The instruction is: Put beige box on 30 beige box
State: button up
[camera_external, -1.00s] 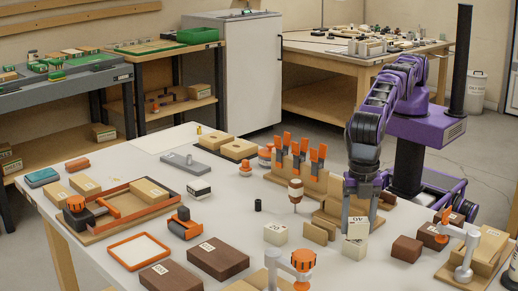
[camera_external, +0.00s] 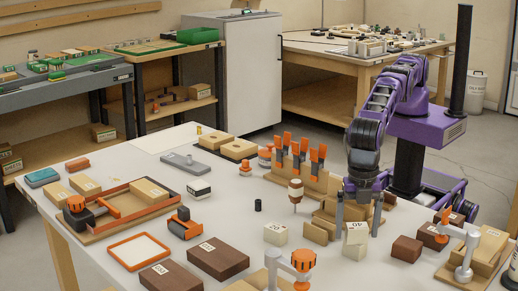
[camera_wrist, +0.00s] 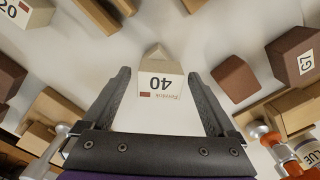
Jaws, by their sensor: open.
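A beige box labelled 40 (camera_external: 355,242) stands on the white table below my gripper (camera_external: 359,222). It also shows in the wrist view (camera_wrist: 161,84), its label upside down, ahead of and between the spread fingers. My gripper (camera_wrist: 163,98) is open, with a finger on either side of the box and gaps between. A second beige box labelled 20 (camera_external: 275,234) stands to the left in the external view. No label reading 30 can be made out. I cannot tell whether another box lies beneath the 40 box.
A dark brown block (camera_external: 406,249) lies just right of the 40 box. Beige blocks (camera_external: 319,231) stand to its left. An orange-knobbed clamp (camera_external: 302,262) is in front, and another clamp (camera_external: 465,252) stands at right. A brush rack (camera_external: 300,172) is behind.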

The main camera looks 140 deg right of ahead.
aim_at(358, 226)
notch_tip(358, 226, up, 8)
jog(key=shift+f+p, duration=0.2)
jog(key=shift+p, duration=0.35)
